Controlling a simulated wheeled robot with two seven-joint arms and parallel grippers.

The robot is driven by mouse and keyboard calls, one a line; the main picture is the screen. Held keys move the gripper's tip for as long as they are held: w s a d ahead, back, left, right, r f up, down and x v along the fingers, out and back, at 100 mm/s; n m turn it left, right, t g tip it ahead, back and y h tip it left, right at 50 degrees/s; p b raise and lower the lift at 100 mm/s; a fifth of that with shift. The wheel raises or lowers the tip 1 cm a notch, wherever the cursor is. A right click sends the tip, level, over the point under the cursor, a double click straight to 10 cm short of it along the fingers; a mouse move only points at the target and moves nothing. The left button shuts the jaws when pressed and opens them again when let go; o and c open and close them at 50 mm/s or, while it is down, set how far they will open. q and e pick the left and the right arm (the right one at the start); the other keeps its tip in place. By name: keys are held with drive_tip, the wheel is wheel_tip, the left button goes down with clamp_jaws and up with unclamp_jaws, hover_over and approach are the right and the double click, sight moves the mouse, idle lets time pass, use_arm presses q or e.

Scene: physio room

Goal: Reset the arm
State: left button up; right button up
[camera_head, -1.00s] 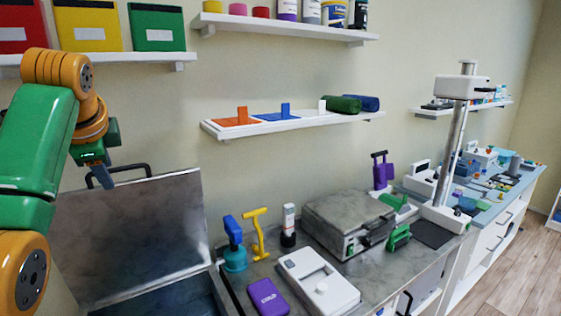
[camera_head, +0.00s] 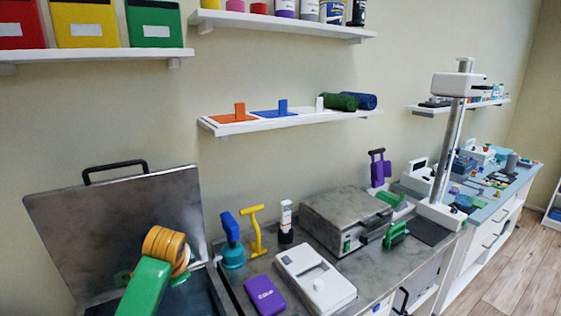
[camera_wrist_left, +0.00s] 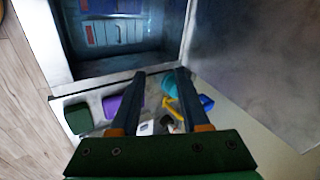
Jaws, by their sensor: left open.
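My left arm shows low at the left in the head view, in front of the open steel lid (camera_head: 135,225) of a bin sunk in the counter. Its gripper is hidden there behind the arm. In the left wrist view my left gripper (camera_wrist_left: 162,75) is open, its two dark fingers apart with nothing between the tips. My right gripper is in neither view.
On the counter stand a teal-and-blue bottle (camera_head: 232,245), a yellow tool (camera_head: 254,228), a purple cold pack (camera_head: 265,296), a white device (camera_head: 316,281) and a steel box (camera_head: 347,217). White shelves (camera_head: 290,122) line the wall above.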

use_arm(q)
drive_tip(key=s+d+f+n, duration=0.1)
drive_tip(key=s+f, duration=0.3)
drive_tip(key=f, duration=0.1)
drive_tip(key=s+d+f+n+g+h, duration=0.1)
drive_tip(key=s+d+f, duration=0.1)
drive_tip(key=s+f, duration=0.3)
drive_tip(key=s+d+f+n+h, duration=0.1)
drive_tip(key=s+f, duration=0.3)
drive_tip(key=f, duration=0.1)
drive_tip(key=shift+s+d+f+g, duration=0.25)
drive_tip(key=shift+d+g, duration=0.05)
drive_tip(key=shift+d, duration=0.1)
drive_tip(key=s+d+f+n+g+h, duration=0.15)
drive_tip(key=s+n, duration=0.35)
drive_tip(key=s, duration=1.3)
wheel_tip(320, 180, down, 21)
drive_tip(key=s+b, duration=0.2)
drive_tip(key=b, duration=0.1)
drive_tip(key=s+a+f+g+b, duration=0.1)
drive_tip(key=s+f+g+b, duration=0.1)
drive_tip(key=s+f, duration=0.9)
drive_tip(key=shift+s+a+f+m, duration=0.3)
drive_tip(key=shift+s+a, duration=0.1)
drive_tip(key=shift+s, duration=0.25)
